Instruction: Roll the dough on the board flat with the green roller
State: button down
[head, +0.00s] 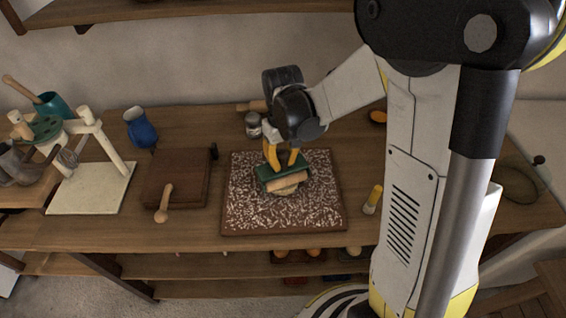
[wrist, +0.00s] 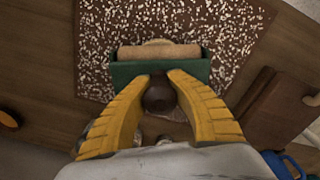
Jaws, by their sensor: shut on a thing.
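The green roller (head: 265,175) has a green frame with a pale wooden cylinder. My gripper (head: 285,160) has yellow fingers and is shut on it from above. In the wrist view the fingers close around the roller's dark round knob, and the green frame (wrist: 122,72) lies just beyond the fingertips. The dough (head: 287,190) is a pale lump under and just in front of the roller, mostly hidden by it. It also shows as a small pale strip past the cylinder in the wrist view (wrist: 158,42). The flour-speckled brown board (head: 240,210) lies flat beneath the dough.
A dark wooden block (head: 178,180) with a wooden pestle-like tool (head: 164,205) is left of the board. A blue jug (head: 140,128), a glass jar (head: 253,124) and a white stand (head: 110,150) are behind and left. A yellow-handled tool (head: 372,199) lies close to the board's right edge.

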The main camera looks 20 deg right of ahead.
aim_at(284, 156)
jog(key=shift+s, duration=0.65)
jog(key=shift+w+f, duration=0.15)
jog(key=shift+w, duration=0.6)
jog(key=shift+s, duration=0.7)
jog(key=shift+w+f+b, duration=0.1)
jog(key=shift+w+b, duration=0.4)
jog(key=shift+w, duration=0.2)
jog(key=shift+s, duration=0.75)
notch_tip(284, 156, up, 7)
jog(key=p, duration=0.5)
jog(key=shift+r+p, duration=0.2)
jog(key=shift+p, duration=0.1)
